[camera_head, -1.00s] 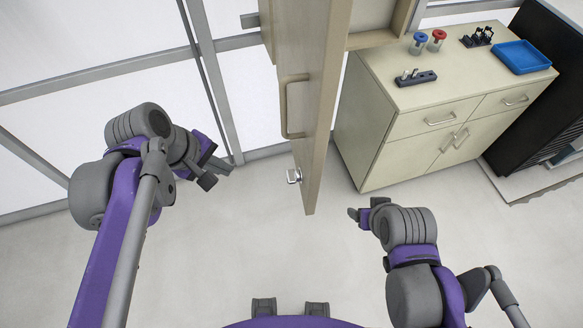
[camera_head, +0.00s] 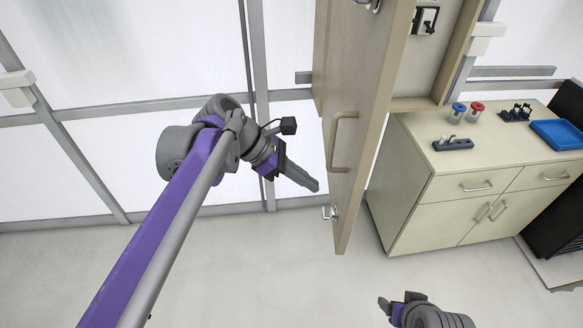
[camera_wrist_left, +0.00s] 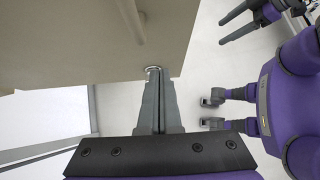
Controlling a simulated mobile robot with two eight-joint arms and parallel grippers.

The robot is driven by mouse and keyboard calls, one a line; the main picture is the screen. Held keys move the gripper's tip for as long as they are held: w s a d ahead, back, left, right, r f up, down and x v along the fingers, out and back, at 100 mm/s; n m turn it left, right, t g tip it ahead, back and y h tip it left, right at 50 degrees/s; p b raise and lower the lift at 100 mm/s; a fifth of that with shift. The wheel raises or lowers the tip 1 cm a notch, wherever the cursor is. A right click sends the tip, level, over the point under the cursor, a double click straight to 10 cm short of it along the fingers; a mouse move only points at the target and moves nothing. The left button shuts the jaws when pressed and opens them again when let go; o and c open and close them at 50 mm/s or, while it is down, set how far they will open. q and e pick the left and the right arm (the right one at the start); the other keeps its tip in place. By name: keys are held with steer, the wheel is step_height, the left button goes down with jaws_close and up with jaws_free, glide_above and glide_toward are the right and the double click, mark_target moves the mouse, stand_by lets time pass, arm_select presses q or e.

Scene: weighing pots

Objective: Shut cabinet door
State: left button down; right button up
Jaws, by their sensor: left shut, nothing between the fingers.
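The cabinet door (camera_head: 370,110) stands open, its edge towards me, with a bar handle (camera_head: 338,142) on its left face and a small metal latch (camera_head: 330,213) near its lower corner. Part of the tall cabinet (camera_head: 425,70) shows behind it. My left gripper (camera_head: 316,187) is shut and empty, its tips just left of the door below the handle. In the left wrist view its fingertips (camera_wrist_left: 155,72) overlap the lower edge of the door panel (camera_wrist_left: 80,40); I cannot tell whether they touch. My right gripper (camera_head: 383,304) is low in the head view; the left wrist view shows its fingers (camera_wrist_left: 228,27) apart.
A low cabinet (camera_head: 440,195) with drawers stands right of the door, carrying a blue tray (camera_head: 558,134), a blue-capped jar (camera_head: 457,112), a red-capped jar (camera_head: 476,112) and dark racks (camera_head: 453,144). A framed glass wall (camera_head: 120,60) is behind on the left. The floor (camera_head: 270,270) in front is clear.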

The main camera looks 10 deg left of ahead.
mark_target(344, 194)
arm_select(q)
steer(key=shift+w+d+f+p, duration=0.1)
steer(key=shift+w+d+f, duration=0.1)
steer(key=shift+d, duration=0.6)
steer(key=shift+w+d+f+p, duration=0.1)
steer(key=shift+d+f+p, duration=0.05)
steer(key=shift+d, duration=0.7)
steer(key=shift+w+d+f+p, duration=0.1)
steer(key=shift+w+d+f, duration=0.1)
steer(key=shift+d, duration=0.6)
steer(key=shift+s, duration=0.1)
